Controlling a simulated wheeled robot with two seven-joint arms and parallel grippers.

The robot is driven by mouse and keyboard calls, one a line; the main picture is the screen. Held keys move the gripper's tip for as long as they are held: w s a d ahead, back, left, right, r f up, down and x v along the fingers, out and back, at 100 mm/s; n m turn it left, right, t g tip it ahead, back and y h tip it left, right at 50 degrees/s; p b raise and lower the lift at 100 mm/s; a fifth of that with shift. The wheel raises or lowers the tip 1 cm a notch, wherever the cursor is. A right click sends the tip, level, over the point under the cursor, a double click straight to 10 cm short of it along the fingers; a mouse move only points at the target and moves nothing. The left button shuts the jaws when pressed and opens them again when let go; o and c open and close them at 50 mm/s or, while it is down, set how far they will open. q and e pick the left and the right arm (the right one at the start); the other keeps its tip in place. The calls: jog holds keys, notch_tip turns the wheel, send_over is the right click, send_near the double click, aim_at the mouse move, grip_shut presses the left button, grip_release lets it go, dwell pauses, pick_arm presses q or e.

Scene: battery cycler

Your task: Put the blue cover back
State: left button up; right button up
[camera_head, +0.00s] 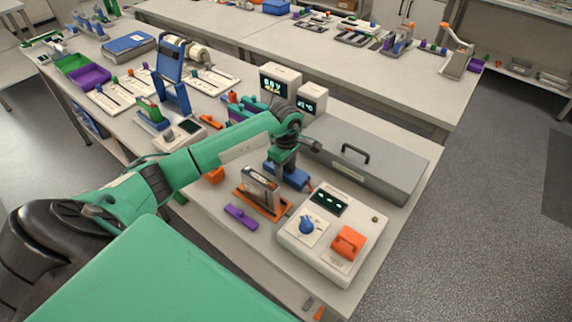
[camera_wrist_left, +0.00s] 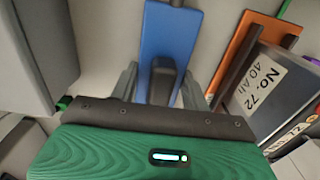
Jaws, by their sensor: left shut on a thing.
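The blue cover (camera_head: 294,178) is a flat bar with a dark raised grip, beside the battery on the workbench. It also shows in the left wrist view (camera_wrist_left: 171,35). My left gripper (camera_head: 283,166) is over it, pointing down, its two fingers (camera_wrist_left: 159,88) on either side of the dark grip, shut on it. Whether the cover rests on the bench or is lifted cannot be told. The grey battery (camera_head: 261,186), marked No. 72 40 Ah in the wrist view (camera_wrist_left: 265,85), stands upright in an orange holder (camera_head: 250,203). My right gripper is not in view.
A white control box (camera_head: 312,263) with a blue knob and orange switch stands in front right. A grey case (camera_head: 385,172) with a black handle lies behind. A purple bar (camera_head: 241,216) lies left of the holder. Two small display units (camera_head: 280,84) stand behind my arm.

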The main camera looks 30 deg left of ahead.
pick_arm(q)
jog(key=o, duration=1.1)
jog(key=shift+f, duration=0.1)
jog(key=shift+c, duration=0.2)
jog(key=shift+r, duration=0.3)
notch_tip(320, 180, up, 11)
jog(key=b, duration=0.3)
jog(key=shift+b, duration=0.4)
jog(key=shift+r, duration=0.4)
